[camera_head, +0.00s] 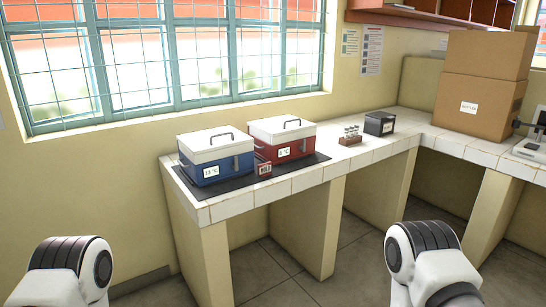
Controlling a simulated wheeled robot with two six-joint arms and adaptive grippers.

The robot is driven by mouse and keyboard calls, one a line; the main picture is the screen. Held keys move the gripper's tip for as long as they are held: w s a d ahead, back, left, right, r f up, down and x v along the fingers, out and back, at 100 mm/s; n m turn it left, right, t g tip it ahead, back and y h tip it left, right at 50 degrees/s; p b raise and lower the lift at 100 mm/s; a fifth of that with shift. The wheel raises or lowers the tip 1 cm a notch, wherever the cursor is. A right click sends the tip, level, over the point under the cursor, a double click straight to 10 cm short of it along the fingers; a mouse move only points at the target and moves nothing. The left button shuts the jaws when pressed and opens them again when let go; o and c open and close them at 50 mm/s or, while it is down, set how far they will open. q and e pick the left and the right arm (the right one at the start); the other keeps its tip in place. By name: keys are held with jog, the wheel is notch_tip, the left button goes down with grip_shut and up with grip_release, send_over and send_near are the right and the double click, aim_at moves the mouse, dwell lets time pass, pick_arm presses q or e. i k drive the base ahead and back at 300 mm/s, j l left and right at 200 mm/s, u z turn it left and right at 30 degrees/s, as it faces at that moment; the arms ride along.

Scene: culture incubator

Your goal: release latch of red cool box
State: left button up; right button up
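A red cool box (295,148) with a white lid (281,130) and a dark handle stands on a dark mat on the tiled counter. A small label on its front seems to read 4 °C. A grey strip on its front right, below the lid, may be the latch; it is too small to tell its state. The lid looks closed. My two arms show only as white and black links at the bottom left and bottom right, well short of the counter. Neither gripper is in view.
A blue cool box (220,168) with a white lid stands left of the red one. A small red block (264,169) sits in front between them. A tube rack (350,137), a black box (379,123) and cardboard boxes (470,108) stand to the right. The counter's front strip (310,178) is clear.

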aim_at(303, 148)
jog(key=i+j, duration=0.2)
jog(key=i, duration=0.2)
jog(key=i+j, duration=0.2)
jog(key=i, duration=0.2)
jog(key=i+j, duration=0.2)
jog(key=i, duration=0.2)
jog(key=i+j, duration=0.2)
jog(key=i, duration=0.25)
jog(key=z, duration=0.05)
